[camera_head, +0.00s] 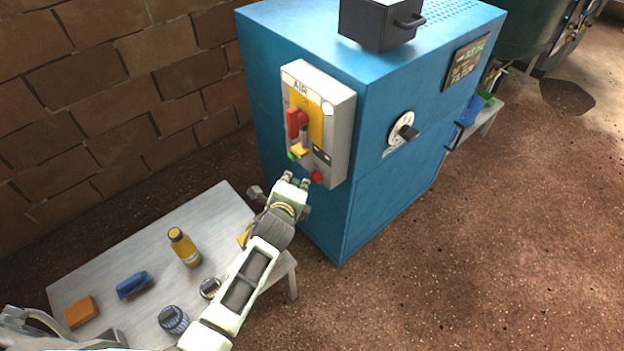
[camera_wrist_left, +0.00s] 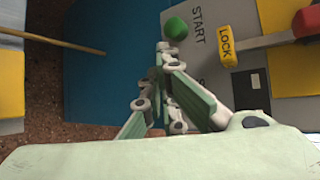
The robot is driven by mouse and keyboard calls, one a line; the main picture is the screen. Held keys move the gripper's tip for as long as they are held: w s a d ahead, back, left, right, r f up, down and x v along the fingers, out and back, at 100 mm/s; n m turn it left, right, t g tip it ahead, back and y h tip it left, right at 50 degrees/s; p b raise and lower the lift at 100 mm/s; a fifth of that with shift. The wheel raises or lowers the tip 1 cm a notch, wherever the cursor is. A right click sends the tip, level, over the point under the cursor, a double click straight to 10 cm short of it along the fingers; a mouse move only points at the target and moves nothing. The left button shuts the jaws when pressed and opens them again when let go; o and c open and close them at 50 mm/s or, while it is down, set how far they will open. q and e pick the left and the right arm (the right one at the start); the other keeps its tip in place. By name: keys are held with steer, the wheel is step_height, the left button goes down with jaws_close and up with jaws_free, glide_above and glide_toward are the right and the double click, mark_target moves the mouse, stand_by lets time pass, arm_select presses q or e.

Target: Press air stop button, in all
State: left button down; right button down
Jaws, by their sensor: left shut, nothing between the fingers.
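The AIR control box (camera_head: 340,110) is mounted on the front of a blue cabinet. A round red button (camera_head: 317,177) sits at its lower right and a green button (camera_head: 293,156) at its lower left. My left gripper (camera_head: 296,180) is shut and empty, just below and in front of the box's lower edge, left of the red button and apart from it as far as I can tell. In the left wrist view the fingers (camera_wrist_left: 162,62) point toward the green button (camera_wrist_left: 176,28), beside the START lettering. The red button cannot be made out there; the fingers may hide it. My right gripper is not in view.
A red lever (camera_head: 293,122) and a yellow LOCK piece (camera_head: 299,152) stick out from the box. A dial (camera_head: 404,132) is on the cabinet's side. A low table (camera_head: 110,265) with a yellow bottle (camera_head: 184,247) and blue brush (camera_head: 133,285) lies under my left arm. The right floor is clear.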

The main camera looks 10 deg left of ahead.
arm_select(q)
steer(key=shift+w+d, duration=0.45)
steer(key=shift+w, duration=0.05)
stand_by(0.8)
stand_by(0.4)
steer(key=shift+s+a+p, duration=0.55)
steer(key=shift+s+a, duration=0.05)
steer(key=shift+s, duration=0.15)
steer(key=shift+s+a+p, duration=0.7)
steer(key=shift+s+a, duration=0.1)
steer(key=shift+s, duration=0.2)
steer(key=shift+s+a+p, duration=0.65)
steer(key=shift+s+a, duration=0.1)
steer(key=shift+s, duration=0.2)
